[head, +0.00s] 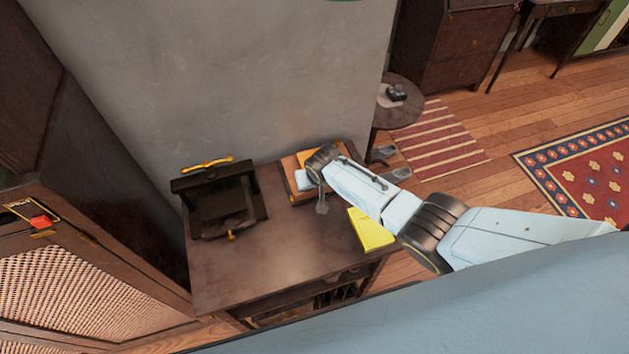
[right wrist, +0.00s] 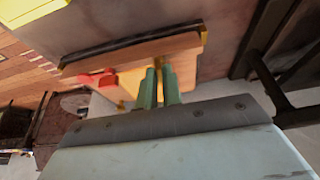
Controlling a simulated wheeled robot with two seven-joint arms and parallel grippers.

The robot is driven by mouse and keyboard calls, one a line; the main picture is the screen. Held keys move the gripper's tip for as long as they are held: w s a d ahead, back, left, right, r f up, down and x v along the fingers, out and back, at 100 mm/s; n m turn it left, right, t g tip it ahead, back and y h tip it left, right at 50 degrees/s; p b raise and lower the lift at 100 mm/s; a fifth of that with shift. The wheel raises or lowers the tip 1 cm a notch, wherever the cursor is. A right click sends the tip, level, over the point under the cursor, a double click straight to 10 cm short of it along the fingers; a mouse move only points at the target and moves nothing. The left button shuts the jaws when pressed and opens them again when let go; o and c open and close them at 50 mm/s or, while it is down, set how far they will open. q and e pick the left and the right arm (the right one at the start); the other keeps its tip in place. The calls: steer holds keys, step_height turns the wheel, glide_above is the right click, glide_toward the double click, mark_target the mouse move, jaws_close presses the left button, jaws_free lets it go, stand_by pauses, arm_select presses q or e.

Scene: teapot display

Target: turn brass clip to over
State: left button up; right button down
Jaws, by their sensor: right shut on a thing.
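A small brass clip (head: 231,236) shows at the front edge of a black press-like frame (head: 222,207), which stands at the left of the dark table. A larger brass handle (head: 207,164) runs across the frame's top. My right gripper (head: 321,206) is over the table's right part, beside the stack of books and well to the right of the clip. In the right wrist view, its green fingers (right wrist: 160,88) are close together on a thin yellow-orange thing (right wrist: 163,73), mostly hidden. I cannot tell exactly what it is. My left gripper is not in view.
The dark table (head: 270,262) is bare in the middle. The wall (head: 220,80) is behind. A lattice-front cabinet (head: 75,285) stands left.

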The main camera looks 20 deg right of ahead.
steer(key=shift+w+r, duration=0.1)
steer(key=c, duration=1.6)
jaws_free()
steer(key=shift+o, duration=0.2)
steer(key=shift+s+r+p, duration=0.25)
steer(key=shift+r+p, duration=0.1)
steer(key=shift+r, duration=0.1)
steer(key=p+v, duration=0.3)
steer(key=v, duration=0.9)
steer(key=shift+p, duration=0.4)
steer(key=shift+s+r, duration=0.1)
